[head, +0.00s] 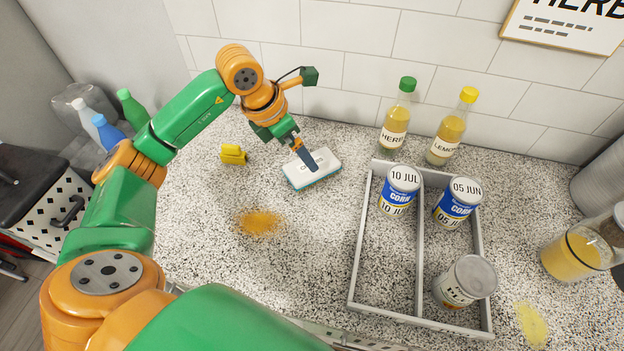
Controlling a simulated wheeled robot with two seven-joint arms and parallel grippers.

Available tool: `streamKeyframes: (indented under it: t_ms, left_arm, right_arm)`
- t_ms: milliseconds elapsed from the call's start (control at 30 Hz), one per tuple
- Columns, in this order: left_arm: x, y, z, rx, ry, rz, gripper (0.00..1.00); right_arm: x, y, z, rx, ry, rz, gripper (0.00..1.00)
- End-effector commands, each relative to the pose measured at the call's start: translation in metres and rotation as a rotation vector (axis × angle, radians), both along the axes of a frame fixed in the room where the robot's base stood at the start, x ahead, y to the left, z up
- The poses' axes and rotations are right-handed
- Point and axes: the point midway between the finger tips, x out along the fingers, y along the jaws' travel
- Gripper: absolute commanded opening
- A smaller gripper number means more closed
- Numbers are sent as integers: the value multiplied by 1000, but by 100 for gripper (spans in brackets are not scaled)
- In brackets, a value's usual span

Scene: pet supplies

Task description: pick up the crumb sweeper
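The crumb sweeper (324,168) looks like a white block with a teal underside. It rests on the speckled counter near the middle of the head view. My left gripper (303,157) comes down from the upper left, and its tip end meets the top of the white block. A dark blue-grey piece shows there; I cannot tell whether it is a finger or the sweeper's handle. The finger gap is hidden at this angle, so I cannot tell whether the gripper is open or shut. My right gripper is not in view.
An orange crumb pile (260,222) and a yellow object (233,154) lie left of the sweeper. A grey divided tray (357,262) with cans stands to the right. Two bottles (396,125) stand by the tiled wall. A glass jug (577,255) and yellow spill (531,323) are at far right.

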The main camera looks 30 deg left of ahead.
Motion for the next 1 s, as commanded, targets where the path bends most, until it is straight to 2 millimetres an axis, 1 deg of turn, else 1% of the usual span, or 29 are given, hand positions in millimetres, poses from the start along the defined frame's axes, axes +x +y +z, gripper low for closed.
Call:
streamKeyframes:
  t_ms: [33, 67, 167, 267, 333, 433, 533, 700, 767, 800, 867, 900, 967, 1000]
  left_arm:
    - [0, 0, -10, -1, 0, 0, 100]
    - [1, -1, -10, -1, 2, 0, 100]
    - [4, -3, -18, -2, 5, 0, 100]
    - [10, -6, -32, -1, 7, 0, 100]
    - [14, -9, -44, -3, 8, 0, 100]
    - [20, -12, -63, -2, 5, 0, 100]
    - [23, -13, -71, 0, 1, 1, 100]
    - [23, -12, -71, 1, 0, 0, 100]
    - [23, -12, -71, 1, 0, 0, 84]
    - [23, -12, -71, 1, 0, 0, 73]
    - [23, -12, -71, 1, 0, 0, 57]
    - [23, -12, -71, 1, 0, 0, 46]
    - [23, -12, -71, 1, 0, 0, 30]
    - [23, -12, -71, 1, 0, 0, 19]
  right_arm:
    - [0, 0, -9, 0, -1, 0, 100]
    - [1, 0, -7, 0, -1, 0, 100]
    - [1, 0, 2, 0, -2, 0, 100]
    - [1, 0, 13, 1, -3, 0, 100]
    - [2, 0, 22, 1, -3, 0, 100]
    - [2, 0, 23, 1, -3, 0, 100]
    - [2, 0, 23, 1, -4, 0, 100]
    - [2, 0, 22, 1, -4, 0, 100]
    - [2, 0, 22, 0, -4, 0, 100]
    - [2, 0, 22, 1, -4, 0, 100]
    - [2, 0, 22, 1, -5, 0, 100]
    - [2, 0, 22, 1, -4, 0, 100]
    - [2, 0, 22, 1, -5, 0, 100]
    - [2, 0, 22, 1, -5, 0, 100]
